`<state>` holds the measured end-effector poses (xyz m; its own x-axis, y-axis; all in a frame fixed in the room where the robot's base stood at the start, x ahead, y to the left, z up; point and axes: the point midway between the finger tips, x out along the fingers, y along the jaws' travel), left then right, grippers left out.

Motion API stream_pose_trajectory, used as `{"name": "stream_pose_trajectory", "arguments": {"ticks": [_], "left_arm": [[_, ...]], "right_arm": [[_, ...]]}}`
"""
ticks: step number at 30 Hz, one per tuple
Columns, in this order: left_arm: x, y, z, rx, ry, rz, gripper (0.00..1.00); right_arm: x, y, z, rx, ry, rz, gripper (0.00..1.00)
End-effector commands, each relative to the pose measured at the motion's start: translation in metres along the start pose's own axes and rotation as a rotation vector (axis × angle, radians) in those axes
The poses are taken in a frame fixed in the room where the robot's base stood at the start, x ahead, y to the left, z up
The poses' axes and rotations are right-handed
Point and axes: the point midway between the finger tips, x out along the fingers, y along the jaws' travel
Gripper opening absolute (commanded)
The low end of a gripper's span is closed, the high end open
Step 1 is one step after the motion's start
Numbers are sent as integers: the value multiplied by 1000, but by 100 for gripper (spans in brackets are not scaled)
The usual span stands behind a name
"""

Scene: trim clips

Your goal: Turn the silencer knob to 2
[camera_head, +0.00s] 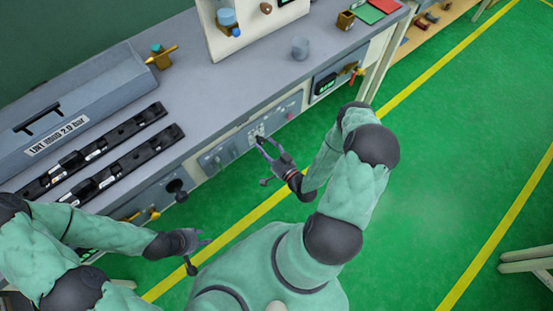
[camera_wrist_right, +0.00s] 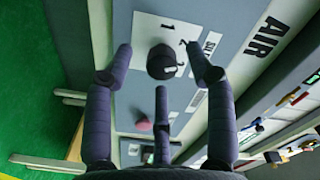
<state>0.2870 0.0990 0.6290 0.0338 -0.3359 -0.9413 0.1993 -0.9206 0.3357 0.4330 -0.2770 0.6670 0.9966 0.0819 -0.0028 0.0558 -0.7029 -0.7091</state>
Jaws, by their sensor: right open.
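The silencer knob (camera_wrist_right: 161,61) is a dark round knob on a white dial plate (camera_wrist_right: 145,27) marked 1, 2 and 3, with a label starting "SIL" beside it, partly hidden by a finger. A small pale mark shows on the knob's lower right, towards the 3; its exact setting is hard to tell. My right gripper (camera_wrist_right: 159,50) is open, its fingers spread around the knob without visible contact. In the head view my right gripper (camera_head: 268,145) is at the bench's front panel and the knob is too small to make out. My left gripper (camera_head: 200,250) is open and empty, away from the bench.
A pink button (camera_wrist_right: 144,124) sits near the knob on the panel. The grey bench (camera_head: 235,85) carries a long grey box (camera_head: 70,105), black rails (camera_head: 110,165) and a cup (camera_head: 300,47). Green floor (camera_head: 430,190) is free at right.

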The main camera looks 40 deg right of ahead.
Motion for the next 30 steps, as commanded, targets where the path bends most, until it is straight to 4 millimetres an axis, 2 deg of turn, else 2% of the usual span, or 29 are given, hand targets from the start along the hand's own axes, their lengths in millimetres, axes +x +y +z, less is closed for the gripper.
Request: {"name": "stream_pose_trajectory", "arguments": {"ticks": [6,15,21,30], "left_arm": [[0,0,0,0,0,0,40],[0,0,0,0,0,0,40],[0,0,0,0,0,0,40],[0,0,0,0,0,0,40]], "right_arm": [[-40,1,0,3,1,6,56],[-81,0,1,3,-1,4,56],[-95,-1,2,3,-3,2,56],[-97,-1,2,2,-5,-1,56]]}}
